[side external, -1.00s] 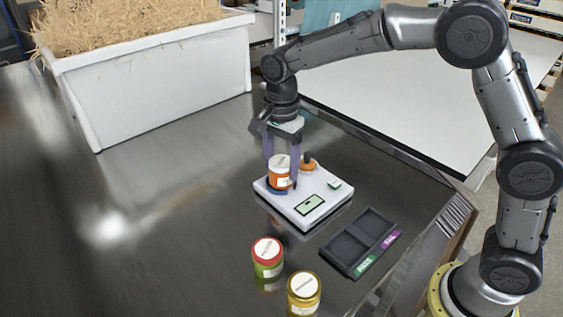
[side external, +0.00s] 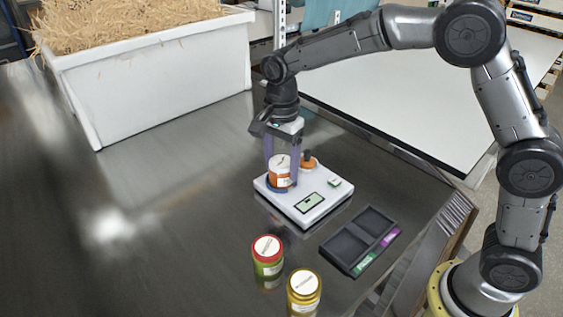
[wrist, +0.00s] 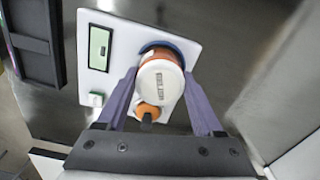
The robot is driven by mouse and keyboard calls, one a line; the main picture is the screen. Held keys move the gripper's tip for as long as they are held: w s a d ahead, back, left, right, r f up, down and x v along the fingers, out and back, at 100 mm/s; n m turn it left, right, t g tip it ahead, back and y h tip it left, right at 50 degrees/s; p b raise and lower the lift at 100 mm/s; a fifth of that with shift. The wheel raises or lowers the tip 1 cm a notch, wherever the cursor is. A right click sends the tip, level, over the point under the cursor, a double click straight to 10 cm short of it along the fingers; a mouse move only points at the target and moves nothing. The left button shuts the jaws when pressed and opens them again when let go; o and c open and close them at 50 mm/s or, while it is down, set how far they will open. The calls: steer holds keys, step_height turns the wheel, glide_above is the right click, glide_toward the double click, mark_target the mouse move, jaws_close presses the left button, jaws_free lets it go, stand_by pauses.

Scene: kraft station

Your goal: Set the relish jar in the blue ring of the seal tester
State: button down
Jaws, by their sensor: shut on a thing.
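An orange jar with a white lid (side external: 279,177) is between the fingers of my gripper (side external: 281,178), which is shut on it. The lid lettering is too small to read, so I cannot confirm that it is the relish jar. The jar is upright at the blue ring (side external: 270,187) on the white seal tester (side external: 318,212). In the wrist view, the jar (wrist: 160,82) covers most of the ring (wrist: 158,45), leaving a blue arc along one edge. I cannot tell whether the jar's base is fully seated. My gripper (wrist: 161,85) straddles the jar from both sides.
An orange part with a black knob (side external: 308,164) is on the tester close behind the jar. A red-lidded green jar (side external: 267,262) and a yellow jar (side external: 304,296) stand in front. A dark two-compartment tray (side external: 350,243) is at right, a white straw-filled bin (side external: 160,88) at back left.

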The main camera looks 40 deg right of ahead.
jaws_free()
steer(key=shift+r, duration=4)
